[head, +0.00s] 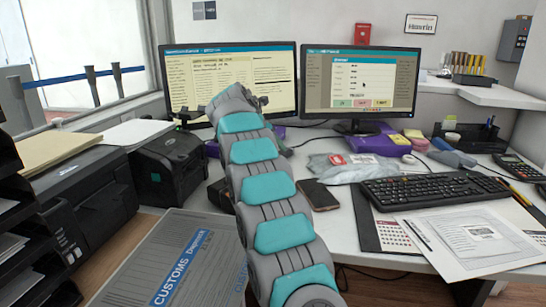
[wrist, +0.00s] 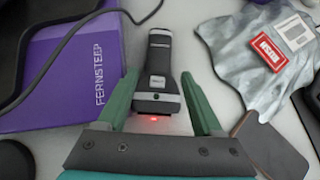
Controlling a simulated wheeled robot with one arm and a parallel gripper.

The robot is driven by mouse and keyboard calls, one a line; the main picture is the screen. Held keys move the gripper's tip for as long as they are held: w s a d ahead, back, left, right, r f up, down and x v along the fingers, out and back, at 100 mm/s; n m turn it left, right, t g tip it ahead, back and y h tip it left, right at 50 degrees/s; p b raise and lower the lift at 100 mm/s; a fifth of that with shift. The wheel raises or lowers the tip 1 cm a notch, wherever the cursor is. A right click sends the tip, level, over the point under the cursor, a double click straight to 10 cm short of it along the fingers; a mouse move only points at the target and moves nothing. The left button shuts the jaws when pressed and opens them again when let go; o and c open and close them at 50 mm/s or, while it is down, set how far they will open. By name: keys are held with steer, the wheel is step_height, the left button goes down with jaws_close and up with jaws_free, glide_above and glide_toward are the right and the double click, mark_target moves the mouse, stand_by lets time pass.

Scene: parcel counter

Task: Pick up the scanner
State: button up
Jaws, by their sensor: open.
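The scanner (wrist: 157,82), dark grey and black with light grey bands, lies on the counter in the wrist view. Its wide head is toward me, its narrow handle points away, and a red light glows at its near end. My gripper (wrist: 159,75) is open, its two green fingers on either side of the scanner with gaps showing between them and it. Nothing is held. In the head view my arm reaches forward over the counter; my fingers and the scanner are hidden behind it.
A purple FERNSTEEP box (wrist: 70,75) with a dark cable across it lies left of the scanner. A grey plastic mailer (wrist: 250,60) and a phone (wrist: 270,145) lie to the right. In the head view, monitors (head: 232,80) stand behind and a keyboard (head: 422,190) lies right.

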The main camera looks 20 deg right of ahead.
mark_target(280, 153)
steer(key=x, duration=0.7)
steer(key=shift+a+f, duration=0.1)
steer(key=shift+a, duration=0.1)
jaws_close()
